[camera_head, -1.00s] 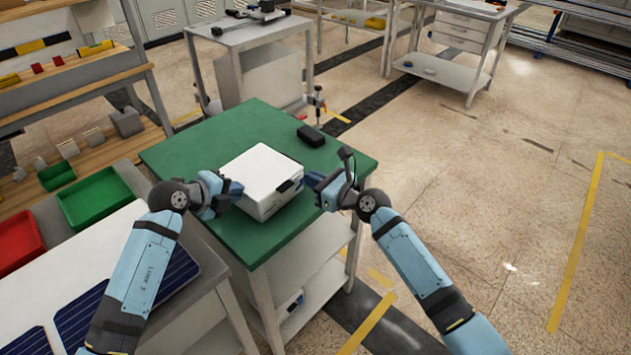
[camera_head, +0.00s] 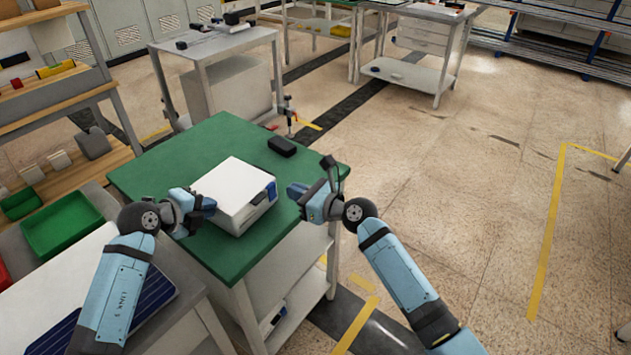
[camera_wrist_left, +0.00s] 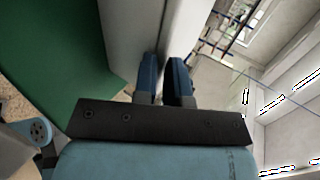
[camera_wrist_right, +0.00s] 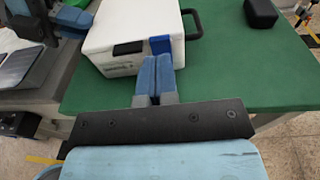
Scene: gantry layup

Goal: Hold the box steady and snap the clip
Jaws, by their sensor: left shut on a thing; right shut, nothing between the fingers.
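A white box (camera_head: 232,194) with a closed flat lid sits on the green-topped table. A blue clip (camera_head: 271,191) is on its side facing my right gripper; the clip also shows in the right wrist view (camera_wrist_right: 160,45), beside a dark latch patch (camera_wrist_right: 128,48). My left gripper (camera_head: 208,206) is shut on the box at its left side; in the left wrist view its fingers (camera_wrist_left: 164,84) straddle a white edge. My right gripper (camera_head: 293,190) is shut and empty, just right of the clip, with a small gap visible in the head view.
The green tabletop (camera_head: 180,150) is mostly clear. A black block (camera_head: 282,146) lies behind the box. A green bin (camera_head: 62,225) stands on the left bench. A grey cart (camera_head: 215,45) stands behind; open floor lies right.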

